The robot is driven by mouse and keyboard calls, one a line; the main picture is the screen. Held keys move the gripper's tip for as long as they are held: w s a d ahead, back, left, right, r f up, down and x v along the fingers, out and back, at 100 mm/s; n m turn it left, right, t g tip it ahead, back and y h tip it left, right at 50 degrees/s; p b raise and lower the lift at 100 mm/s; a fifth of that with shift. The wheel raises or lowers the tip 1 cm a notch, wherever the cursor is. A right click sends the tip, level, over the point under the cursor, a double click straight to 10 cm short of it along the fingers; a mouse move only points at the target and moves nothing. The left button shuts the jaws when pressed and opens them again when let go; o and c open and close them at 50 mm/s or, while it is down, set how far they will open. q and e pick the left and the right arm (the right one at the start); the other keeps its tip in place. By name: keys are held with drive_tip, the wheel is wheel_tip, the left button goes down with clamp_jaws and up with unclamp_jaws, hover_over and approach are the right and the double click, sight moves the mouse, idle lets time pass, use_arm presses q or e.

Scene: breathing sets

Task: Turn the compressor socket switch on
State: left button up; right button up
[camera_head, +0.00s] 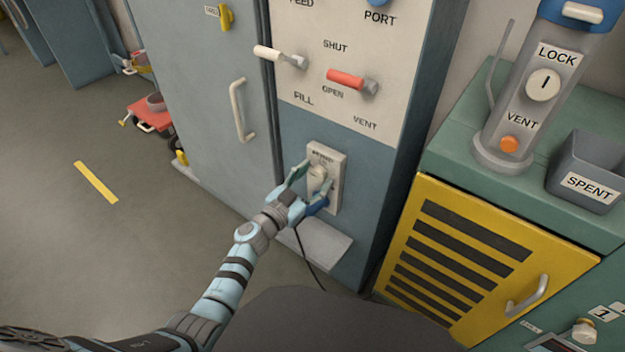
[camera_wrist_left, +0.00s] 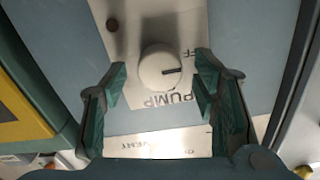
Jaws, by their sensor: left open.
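A pale socket plate (camera_head: 333,158) is on the lower front of the blue-grey cabinet. It carries a round cream knob (camera_wrist_left: 158,68), labelled PUMP in the left wrist view, with part of the word OFF beside it. The knob's dark mark points right in that view, near the OFF lettering. My left gripper (camera_head: 313,180) is open in front of the plate, its fingers on either side of the knob. I cannot tell whether they touch it. The fingers partly hide the knob in the head view. My right gripper is not in view.
A black cord (camera_head: 305,254) hangs below the socket. White (camera_head: 281,56) and red (camera_head: 352,81) levers are on the panel above. The yellow louvred door (camera_head: 470,255) and green bench (camera_head: 455,145) stand right. Open floor lies left.

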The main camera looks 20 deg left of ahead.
use_arm(q)
drive_tip(key=c, duration=1.2)
drive_tip(key=shift+o, duration=0.2)
